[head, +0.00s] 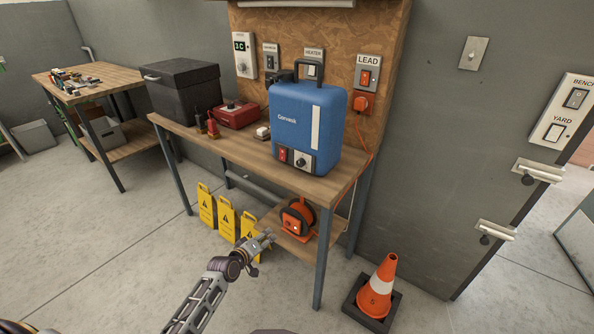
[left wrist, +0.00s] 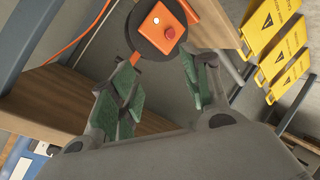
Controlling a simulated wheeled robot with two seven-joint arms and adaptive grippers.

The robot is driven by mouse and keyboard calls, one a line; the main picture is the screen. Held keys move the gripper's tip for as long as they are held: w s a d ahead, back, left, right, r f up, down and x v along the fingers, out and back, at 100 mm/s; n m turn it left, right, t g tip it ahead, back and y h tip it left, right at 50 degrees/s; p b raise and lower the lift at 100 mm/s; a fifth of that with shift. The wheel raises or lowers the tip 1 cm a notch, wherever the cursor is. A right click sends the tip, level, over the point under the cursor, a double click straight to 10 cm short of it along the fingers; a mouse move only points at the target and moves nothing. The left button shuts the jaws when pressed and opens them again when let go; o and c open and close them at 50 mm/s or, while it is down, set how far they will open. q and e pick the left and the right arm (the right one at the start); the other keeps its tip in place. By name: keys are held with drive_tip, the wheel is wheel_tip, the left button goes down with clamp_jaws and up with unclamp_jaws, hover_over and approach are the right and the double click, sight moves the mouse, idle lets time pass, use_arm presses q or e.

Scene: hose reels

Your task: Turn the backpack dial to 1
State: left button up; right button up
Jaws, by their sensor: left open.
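The blue backpack unit (head: 308,128) stands upright on the wooden bench in the head view. Its black dial (head: 300,161) is low on the front, right of a red switch (head: 283,154). The dial's setting is too small to read. My left gripper (head: 266,241) is open and empty, below the bench top and in front of the lower shelf, well apart from the dial. In the left wrist view its green-padded fingers (left wrist: 160,95) are spread, with the orange hose reel beyond them. My right gripper is not in view.
The bench (head: 240,158) also holds a black box (head: 182,92) and a red case (head: 234,114). An orange reel (head: 298,218) sits on the lower shelf, beside several yellow signs (head: 227,218). A traffic cone (head: 379,287) stands right of the bench. Floor in front is clear.

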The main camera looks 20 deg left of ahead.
use_arm(q)
drive_tip(key=d+r+n+t+h+b, duration=0.1)
drive_tip(key=d+r+t, duration=0.1)
drive_tip(key=r, duration=1.1)
drive_tip(key=d+r+n+t+h+b, duration=0.1)
drive_tip(key=d+r+t+h+b, duration=0.1)
drive_tip(key=r, duration=1.1)
drive_tip(key=shift+w, duration=0.45)
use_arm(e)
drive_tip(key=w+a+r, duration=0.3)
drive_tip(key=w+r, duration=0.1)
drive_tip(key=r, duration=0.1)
use_arm(q)
drive_tip(key=shift+w+d+r, duration=0.1)
drive_tip(key=shift+w+d, duration=0.05)
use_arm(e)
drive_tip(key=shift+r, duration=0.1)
